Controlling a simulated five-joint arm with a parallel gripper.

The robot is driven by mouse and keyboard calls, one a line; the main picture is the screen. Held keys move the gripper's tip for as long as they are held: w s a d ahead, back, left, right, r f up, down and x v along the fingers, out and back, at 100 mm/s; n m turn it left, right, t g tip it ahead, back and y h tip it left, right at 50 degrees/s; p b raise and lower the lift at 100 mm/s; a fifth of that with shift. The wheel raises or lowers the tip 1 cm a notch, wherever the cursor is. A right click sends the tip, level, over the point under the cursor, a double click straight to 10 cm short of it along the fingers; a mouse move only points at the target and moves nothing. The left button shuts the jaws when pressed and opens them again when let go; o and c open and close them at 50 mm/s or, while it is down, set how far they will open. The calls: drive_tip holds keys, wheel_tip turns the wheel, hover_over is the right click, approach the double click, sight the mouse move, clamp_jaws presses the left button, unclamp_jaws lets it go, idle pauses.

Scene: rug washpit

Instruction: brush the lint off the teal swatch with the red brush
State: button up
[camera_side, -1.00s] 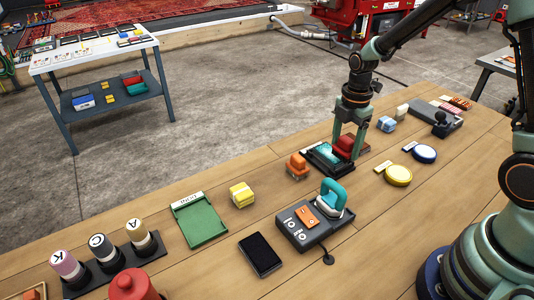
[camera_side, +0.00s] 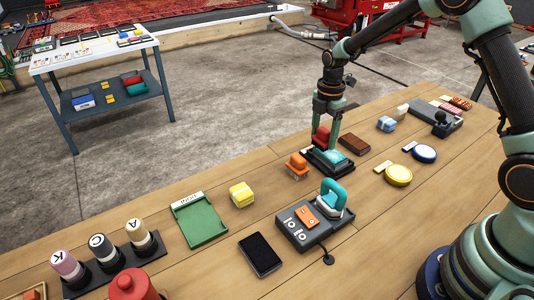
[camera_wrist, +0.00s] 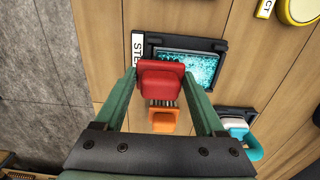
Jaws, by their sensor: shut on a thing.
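My gripper (camera_side: 325,146) is shut on the red brush (camera_side: 321,136) and holds it over the far-left side of the teal swatch. In the wrist view the red brush (camera_wrist: 160,77) sits between both fingers of my gripper (camera_wrist: 161,80). The teal swatch (camera_side: 323,157) lies in a dark tray on the table. In the wrist view the teal swatch (camera_wrist: 196,66) shows many pale specks of lint. The brush covers part of the tray's near edge there. I cannot tell whether the bristles touch the swatch.
An orange brush (camera_side: 298,164) stands close left of the tray. A brown block (camera_side: 353,144) lies just right of it. A grey device with a teal-handled tool (camera_side: 333,198) is nearer the front. Yellow (camera_side: 398,174) and blue (camera_side: 424,153) round pads lie to the right.

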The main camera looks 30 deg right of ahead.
drive_tip(key=shift+w, duration=0.35)
drive_tip(key=shift+s, duration=3.95)
drive_tip(key=shift+s+r, duration=0.25)
drive_tip(key=shift+r, duration=3.8)
drive_tip(key=shift+f, duration=0.2)
